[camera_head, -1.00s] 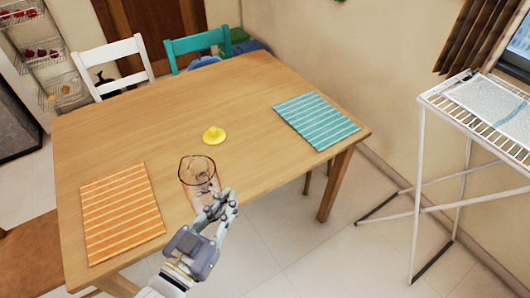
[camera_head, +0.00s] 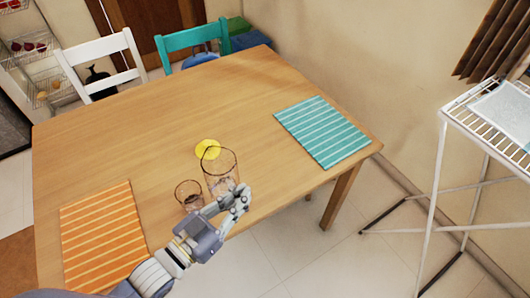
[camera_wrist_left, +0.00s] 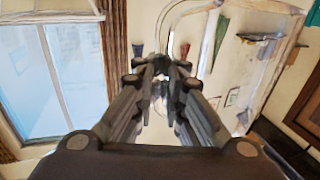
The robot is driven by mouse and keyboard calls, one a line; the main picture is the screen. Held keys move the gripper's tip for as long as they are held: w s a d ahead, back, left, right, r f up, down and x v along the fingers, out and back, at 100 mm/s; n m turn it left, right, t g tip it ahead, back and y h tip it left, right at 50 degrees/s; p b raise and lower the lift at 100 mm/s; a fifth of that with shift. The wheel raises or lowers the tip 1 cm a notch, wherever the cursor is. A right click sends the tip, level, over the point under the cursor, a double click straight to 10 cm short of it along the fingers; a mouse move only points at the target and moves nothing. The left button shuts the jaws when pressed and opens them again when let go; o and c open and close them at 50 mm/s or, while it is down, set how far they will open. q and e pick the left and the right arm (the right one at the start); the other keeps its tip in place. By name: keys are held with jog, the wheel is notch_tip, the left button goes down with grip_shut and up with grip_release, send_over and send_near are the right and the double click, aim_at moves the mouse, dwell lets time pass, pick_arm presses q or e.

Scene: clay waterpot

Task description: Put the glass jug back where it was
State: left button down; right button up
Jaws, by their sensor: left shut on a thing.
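The clear glass jug (camera_head: 220,168) is upright near the table's front edge in the head view. My left gripper (camera_head: 238,198) is shut on its right, near side; the fingers hide part of it. I cannot tell whether its base touches the table. A smaller clear glass (camera_head: 189,197) stands on the table just left of the jug. A yellow round item (camera_head: 207,149) lies behind the jug, which partly overlaps it in view. In the left wrist view my left gripper (camera_wrist_left: 161,70) is seen close up, with curved clear glass beyond the fingers. My right gripper is out of view.
The wooden table (camera_head: 150,130) has an orange striped mat (camera_head: 100,235) at left and a teal striped mat (camera_head: 322,131) at right. Its middle is clear. A white chair (camera_head: 100,62) and a teal chair (camera_head: 193,42) stand behind; a drying rack (camera_head: 440,180) stands at right.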

pick_arm(q)
jog(key=w+d+f+p, duration=0.1)
jog(key=w+d+f, duration=0.1)
jog(key=w+d, duration=0.2)
jog(key=w+d+f+p, duration=0.1)
jog(key=w+d, duration=0.3)
jog(key=w, duration=0.6)
jog(key=shift+d+f, duration=0.4)
jog(key=shift+f, duration=0.4)
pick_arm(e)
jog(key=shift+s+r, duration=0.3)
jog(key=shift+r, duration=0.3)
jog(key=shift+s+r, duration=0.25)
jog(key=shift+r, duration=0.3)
pick_arm(q)
jog(key=shift+f, duration=0.1)
jog(key=c, duration=2.2)
grip_release()
jog(key=shift+f, duration=0.25)
jog(key=o, duration=0.5)
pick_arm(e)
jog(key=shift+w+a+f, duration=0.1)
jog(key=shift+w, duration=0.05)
